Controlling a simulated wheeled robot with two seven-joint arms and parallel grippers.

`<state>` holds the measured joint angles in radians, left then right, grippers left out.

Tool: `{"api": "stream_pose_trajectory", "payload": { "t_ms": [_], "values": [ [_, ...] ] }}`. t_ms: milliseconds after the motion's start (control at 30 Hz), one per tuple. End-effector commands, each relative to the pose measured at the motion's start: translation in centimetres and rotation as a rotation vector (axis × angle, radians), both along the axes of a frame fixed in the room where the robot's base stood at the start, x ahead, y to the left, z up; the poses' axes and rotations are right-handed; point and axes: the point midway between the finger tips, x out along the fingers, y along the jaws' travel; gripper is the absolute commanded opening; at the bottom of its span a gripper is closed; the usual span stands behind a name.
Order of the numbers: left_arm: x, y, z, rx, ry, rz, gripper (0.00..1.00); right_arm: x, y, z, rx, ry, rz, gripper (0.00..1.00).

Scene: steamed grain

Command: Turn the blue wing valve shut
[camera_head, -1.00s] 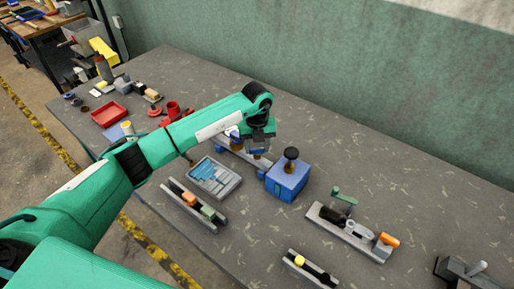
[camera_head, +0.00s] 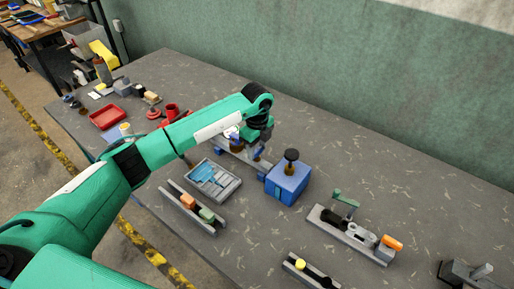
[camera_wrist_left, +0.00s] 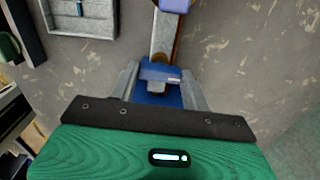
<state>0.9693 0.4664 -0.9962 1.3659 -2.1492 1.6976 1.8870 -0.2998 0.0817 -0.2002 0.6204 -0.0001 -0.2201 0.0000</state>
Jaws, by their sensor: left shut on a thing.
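My left gripper (camera_wrist_left: 163,84) is shut on a blue wing valve (camera_wrist_left: 160,72), whose wing sits between the two grey fingers in the left wrist view. A blue base lies under the wing. A second blue-violet wing (camera_wrist_left: 175,5) shows at the top edge, farther along the same pale grey rail. In the head view my left gripper (camera_head: 252,142) is over the rail, with a blue wing (camera_head: 258,153) visible close below it. The hand hides part of the rail, and the exact angle of the held wing is hard to read. My right gripper is not in view.
A grey tray with blue pieces (camera_head: 234,188) and a rack with coloured blocks (camera_head: 178,190) lie to the left of the rail. A blue box with a black knob (camera_head: 287,186) stands close on the right. A green-handled fixture (camera_head: 350,236) lies farther right.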

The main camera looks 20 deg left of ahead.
Motion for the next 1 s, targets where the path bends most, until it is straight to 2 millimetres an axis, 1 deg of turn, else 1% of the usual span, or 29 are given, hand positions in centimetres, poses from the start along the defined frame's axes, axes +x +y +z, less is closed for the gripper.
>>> {"api": "stream_pose_trajectory", "payload": {
  "t_ms": [233, 667, 700, 767, 800, 1000],
  "values": [
    [0.03, 0.07, 0.00, 0.002, -0.001, 0.051, 0.24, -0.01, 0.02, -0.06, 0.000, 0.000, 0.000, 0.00],
    [0.03, 0.06, 0.00, 0.001, 0.000, 0.058, 0.25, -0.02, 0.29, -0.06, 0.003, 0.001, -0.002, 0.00],
    [0.03, 0.06, 0.00, 0.001, 0.000, 0.058, 0.55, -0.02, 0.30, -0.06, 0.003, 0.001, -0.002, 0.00],
    [0.03, 0.06, 0.00, 0.001, 0.000, 0.058, 0.67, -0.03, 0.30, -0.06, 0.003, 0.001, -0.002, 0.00],
    [0.02, 0.06, 0.00, 0.001, 0.000, 0.057, 0.69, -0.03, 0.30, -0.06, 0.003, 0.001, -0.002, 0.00],
    [0.02, 0.04, 0.00, 0.001, 0.000, 0.056, 0.69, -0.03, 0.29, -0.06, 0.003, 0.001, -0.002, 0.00]
  ]
}}
